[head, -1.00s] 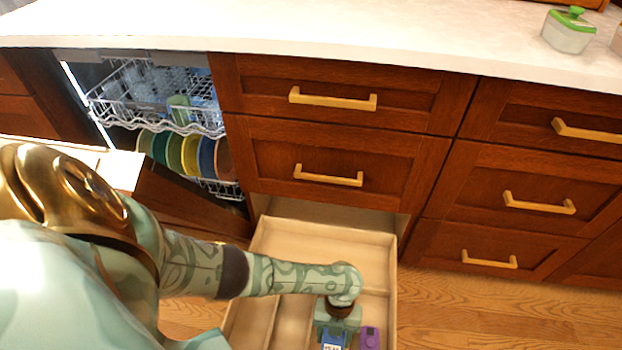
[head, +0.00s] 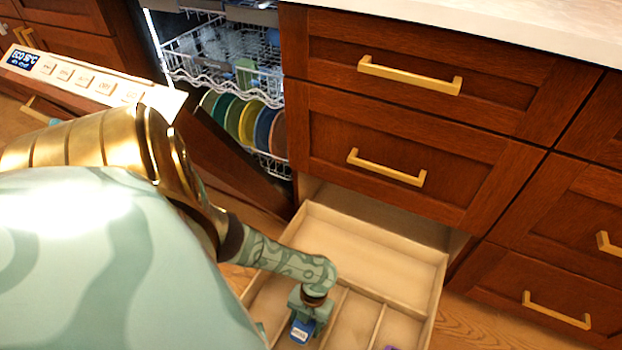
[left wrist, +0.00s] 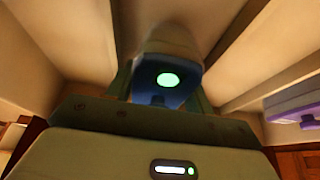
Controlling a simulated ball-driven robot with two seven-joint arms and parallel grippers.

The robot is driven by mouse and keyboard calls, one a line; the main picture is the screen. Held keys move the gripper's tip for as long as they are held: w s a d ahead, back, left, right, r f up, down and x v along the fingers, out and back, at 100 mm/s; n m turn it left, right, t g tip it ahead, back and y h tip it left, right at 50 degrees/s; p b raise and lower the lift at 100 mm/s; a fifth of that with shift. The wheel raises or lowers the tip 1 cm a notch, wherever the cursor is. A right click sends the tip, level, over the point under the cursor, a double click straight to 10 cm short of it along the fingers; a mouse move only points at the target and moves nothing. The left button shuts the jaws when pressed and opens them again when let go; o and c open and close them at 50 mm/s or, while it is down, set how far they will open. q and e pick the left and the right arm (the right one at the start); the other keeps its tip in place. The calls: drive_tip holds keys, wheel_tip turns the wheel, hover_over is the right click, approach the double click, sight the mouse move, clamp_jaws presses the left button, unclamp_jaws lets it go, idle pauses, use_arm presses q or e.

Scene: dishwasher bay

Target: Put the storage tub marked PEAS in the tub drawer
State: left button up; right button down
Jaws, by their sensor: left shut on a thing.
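My left gripper (head: 303,318) points down into the open drawer and is shut on a tub with a blue lid (head: 301,334). The tub has a small white label whose writing I cannot read. In the left wrist view the blue lid (left wrist: 165,97), with a pale green round spot, sits between the fingers. The open drawer (head: 345,246) is pale wood with long dividers. The tub is over or in a left-hand front compartment; I cannot tell if it touches the floor. My right gripper is in neither current view.
A purple-lidded thing (left wrist: 295,104) sits to the right in the drawer. The dishwasher stands open at the left, with plates (head: 247,122) in its lower rack and its door (head: 90,78) lowered beside my arm. The drawer's rear compartment is empty.

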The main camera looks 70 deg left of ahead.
use_arm(q)
drive_tip(key=shift+s+f, duration=0.1)
drive_tip(key=shift+f, duration=0.65)
drive_tip(key=shift+r, duration=0.1)
use_arm(e)
drive_tip(key=shift+w+a+r+t+y, duration=0.35)
drive_tip(key=shift+w+a, duration=0.2)
drive_tip(key=shift+w, duration=0.1)
use_arm(q)
drive_tip(key=o, duration=1.1)
drive_tip(key=shift+o, duration=0.2)
